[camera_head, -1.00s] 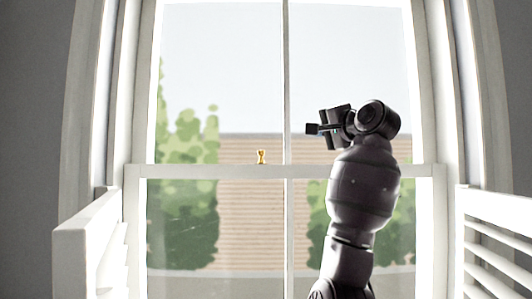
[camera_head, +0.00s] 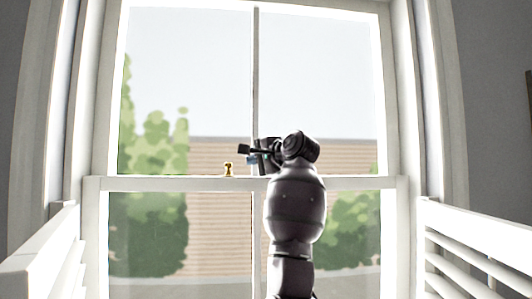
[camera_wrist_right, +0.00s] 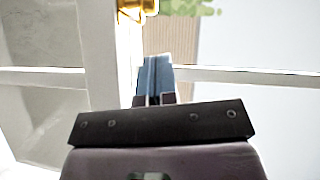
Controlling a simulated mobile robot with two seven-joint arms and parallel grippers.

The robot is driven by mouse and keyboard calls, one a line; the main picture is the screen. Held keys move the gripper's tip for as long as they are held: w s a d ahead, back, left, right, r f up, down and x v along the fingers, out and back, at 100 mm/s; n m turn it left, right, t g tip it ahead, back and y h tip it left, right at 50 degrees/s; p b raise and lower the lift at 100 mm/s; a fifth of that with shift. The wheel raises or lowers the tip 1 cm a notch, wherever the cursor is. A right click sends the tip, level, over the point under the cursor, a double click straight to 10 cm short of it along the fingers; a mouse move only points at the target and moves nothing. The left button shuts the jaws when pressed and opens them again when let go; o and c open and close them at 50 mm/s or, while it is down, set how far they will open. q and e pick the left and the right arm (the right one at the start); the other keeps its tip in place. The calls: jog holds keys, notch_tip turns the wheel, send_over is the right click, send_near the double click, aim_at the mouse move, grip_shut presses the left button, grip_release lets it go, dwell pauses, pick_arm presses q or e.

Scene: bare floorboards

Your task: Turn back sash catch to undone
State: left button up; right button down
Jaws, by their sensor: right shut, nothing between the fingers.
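The sash catch (camera_head: 228,169) is a small brass-gold piece on top of the window's meeting rail (camera_head: 150,184), left of the vertical bar. In the right wrist view the brass catch (camera_wrist_right: 135,9) is at the top edge, partly cut off. My right gripper (camera_head: 250,160) is just right of the catch and close to its height. In the wrist view its blue fingers (camera_wrist_right: 154,76) are shut and empty, pointing toward the catch with a gap between. The catch's exact lever angle is too small to tell. My left gripper is not in view.
White louvred shutters stand at the left (camera_head: 40,255) and right (camera_head: 475,240) of the window. The white window frame (camera_head: 405,100) closes in the sides. The space in front of the upper panes is clear apart from my right arm.

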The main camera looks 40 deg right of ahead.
aim_at(229, 169)
pick_arm(q)
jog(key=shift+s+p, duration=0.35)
jog(key=shift+p, duration=0.15)
pick_arm(e)
jog(key=w+a, duration=0.2)
jog(key=a, duration=0.1)
jog(key=shift+w+f, duration=0.2)
jog(key=shift+f, duration=0.1)
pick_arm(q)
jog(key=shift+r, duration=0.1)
pick_arm(e)
jog(key=shift+s+a, duration=0.1)
